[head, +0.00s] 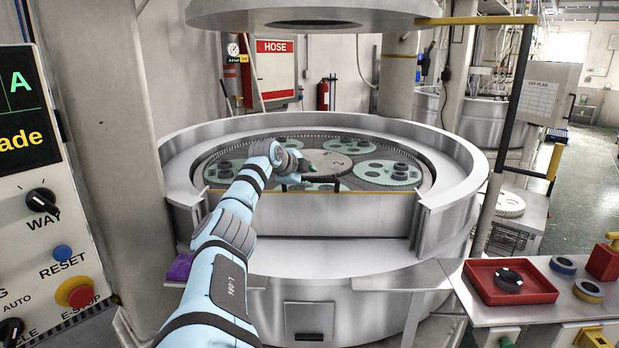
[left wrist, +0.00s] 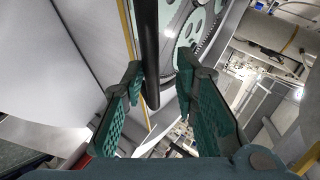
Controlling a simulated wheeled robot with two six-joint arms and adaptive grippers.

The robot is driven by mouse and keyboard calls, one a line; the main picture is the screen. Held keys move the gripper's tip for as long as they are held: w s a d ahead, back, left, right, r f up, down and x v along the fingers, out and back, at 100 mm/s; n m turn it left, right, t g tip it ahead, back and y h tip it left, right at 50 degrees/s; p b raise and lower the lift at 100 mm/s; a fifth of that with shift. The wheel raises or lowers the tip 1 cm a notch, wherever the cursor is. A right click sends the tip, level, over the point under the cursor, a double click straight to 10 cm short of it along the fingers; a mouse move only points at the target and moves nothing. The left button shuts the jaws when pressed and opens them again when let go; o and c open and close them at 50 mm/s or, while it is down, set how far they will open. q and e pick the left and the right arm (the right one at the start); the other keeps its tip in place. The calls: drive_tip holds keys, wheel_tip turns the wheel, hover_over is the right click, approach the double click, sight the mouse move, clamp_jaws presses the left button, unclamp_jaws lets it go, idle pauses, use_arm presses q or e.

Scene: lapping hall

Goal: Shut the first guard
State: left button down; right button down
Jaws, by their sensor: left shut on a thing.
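The guard (head: 350,214) is a pale metal panel with a yellow top edge. It stands upright in the front gap of the round lapping machine's wall. A dark handle bar shows in the left wrist view (left wrist: 150,55), running between the two green-padded fingers of my left gripper (left wrist: 152,98). In the head view my left gripper (head: 303,184) is at the guard's top edge, shut on the handle; my own wrist partly hides this spot. A yellow edge runs beside the bar in the wrist view. My right gripper is not in view.
Green carrier discs (head: 388,172) lie on the machine plate behind the guard. A large round upper plate (head: 310,14) hangs above. A control panel (head: 55,230) stands at left. A bench (head: 545,300) with a red tray (head: 478,270) is at right. Floor is free at far right.

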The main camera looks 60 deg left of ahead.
use_arm(q)
drive_tip(key=shift+a+r+t, duration=0.3)
drive_tip(key=shift+r, duration=0.5)
drive_tip(key=c, duration=1.7)
unclamp_jaws()
drive_tip(key=shift+o, duration=0.5)
drive_tip(key=shift+w+a+f, duration=0.1)
drive_tip(key=shift+w+f, duration=0.05)
drive_tip(key=shift+w+a+f, duration=0.15)
drive_tip(key=shift+a+f, duration=0.1)
drive_tip(key=shift+f, duration=0.15)
drive_tip(key=shift+r, duration=0.1)
